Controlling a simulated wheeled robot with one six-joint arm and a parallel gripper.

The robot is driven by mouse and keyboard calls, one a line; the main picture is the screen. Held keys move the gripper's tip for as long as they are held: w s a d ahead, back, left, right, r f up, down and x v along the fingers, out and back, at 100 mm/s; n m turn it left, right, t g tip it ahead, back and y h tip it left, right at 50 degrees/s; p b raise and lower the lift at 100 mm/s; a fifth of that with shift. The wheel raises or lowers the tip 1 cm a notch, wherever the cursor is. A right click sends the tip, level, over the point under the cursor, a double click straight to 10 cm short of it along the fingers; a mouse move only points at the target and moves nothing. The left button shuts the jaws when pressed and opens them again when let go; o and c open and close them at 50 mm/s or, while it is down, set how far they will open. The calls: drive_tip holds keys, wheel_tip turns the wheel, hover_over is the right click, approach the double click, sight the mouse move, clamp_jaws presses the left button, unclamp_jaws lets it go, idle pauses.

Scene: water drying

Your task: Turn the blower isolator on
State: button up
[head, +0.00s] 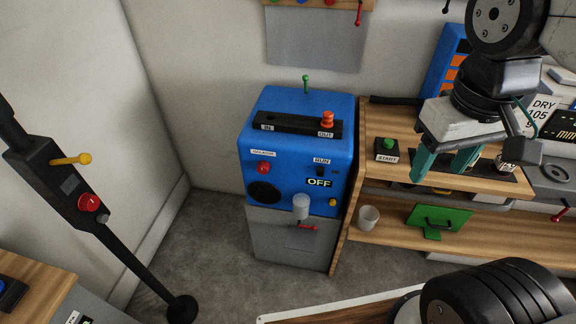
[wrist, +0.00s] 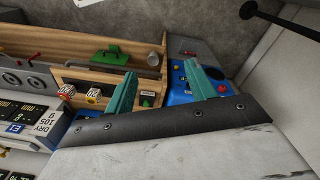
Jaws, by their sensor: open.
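A blue machine (head: 297,150) stands on a grey base against the wall in the head view. Its front has a small black switch (head: 320,171) under a RUN label, an OFF sign (head: 319,183), a red button (head: 263,168) and a black round vent. My gripper (head: 443,172) is open and empty, with teal fingers, above the wooden bench right of the machine. In the wrist view its fingers frame part of the bench, and the blue machine (wrist: 178,88) is partly hidden behind one finger.
A black slide with a red knob (head: 327,119) and IN and OUT labels tops the machine. A START button box (head: 387,149) sits on the bench (head: 400,115). A cup (head: 369,217) and green plate (head: 440,217) rest lower. A black post (head: 125,250) stands left; grey floor lies between.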

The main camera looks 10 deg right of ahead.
drive_tip(key=w+d+f+n+g+h, duration=0.1)
drive_tip(key=w+f+n+h, duration=0.1)
drive_tip(key=w+n+h, duration=0.3)
drive_tip(key=w+d+f+n+g+h, duration=0.1)
drive_tip(key=w+f+n+g+h, duration=0.15)
drive_tip(key=w, duration=0.45)
drive_tip(key=w+a+f+n+t+h, duration=0.6)
drive_tip(key=w+n, duration=0.2)
drive_tip(key=w, duration=0.3)
drive_tip(key=n+t+y, duration=0.8)
drive_tip(key=n+t, duration=0.6)
drive_tip(key=n, duration=0.5)
approach(262, 171)
drive_tip(key=x, duration=0.9)
drive_tip(key=shift+w, duration=0.1)
drive_tip(key=c, duration=1)
